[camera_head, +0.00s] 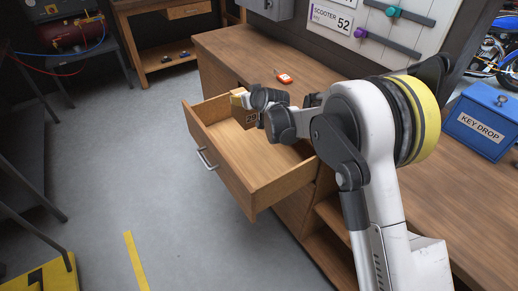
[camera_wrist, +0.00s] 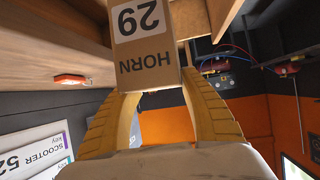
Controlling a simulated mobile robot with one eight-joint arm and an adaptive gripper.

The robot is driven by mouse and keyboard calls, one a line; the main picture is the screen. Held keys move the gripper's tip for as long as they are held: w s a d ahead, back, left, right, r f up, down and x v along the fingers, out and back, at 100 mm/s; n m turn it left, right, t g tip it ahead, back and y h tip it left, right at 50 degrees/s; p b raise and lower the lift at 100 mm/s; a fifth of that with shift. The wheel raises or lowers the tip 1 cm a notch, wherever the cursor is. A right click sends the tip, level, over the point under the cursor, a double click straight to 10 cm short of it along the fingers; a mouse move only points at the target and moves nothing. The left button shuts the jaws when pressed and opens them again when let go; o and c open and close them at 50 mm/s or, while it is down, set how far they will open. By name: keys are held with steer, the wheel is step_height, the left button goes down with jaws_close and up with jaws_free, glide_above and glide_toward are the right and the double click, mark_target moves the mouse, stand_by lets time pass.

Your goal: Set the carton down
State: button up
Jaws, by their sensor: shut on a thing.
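In the wrist view the fingers (camera_wrist: 155,88) grip the carton's near end. The carton is at the far end of the open wooden drawer (camera_head: 222,163). I cannot tell whether its bottom touches the drawer floor.
The workbench top (camera_head: 225,45) holds an orange-red device (camera_head: 284,77) and a blue KEY DROP box (camera_head: 484,120). A key board (camera_head: 410,28) stands behind. The drawer's near part is bare. Grey floor (camera_head: 120,150) lies open on the left.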

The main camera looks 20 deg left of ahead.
step_height(320, 180, down, 19)
steer(key=b, duration=0.7)
steer(key=shift+w, duration=0.15)
steer(key=o, duration=1.4)
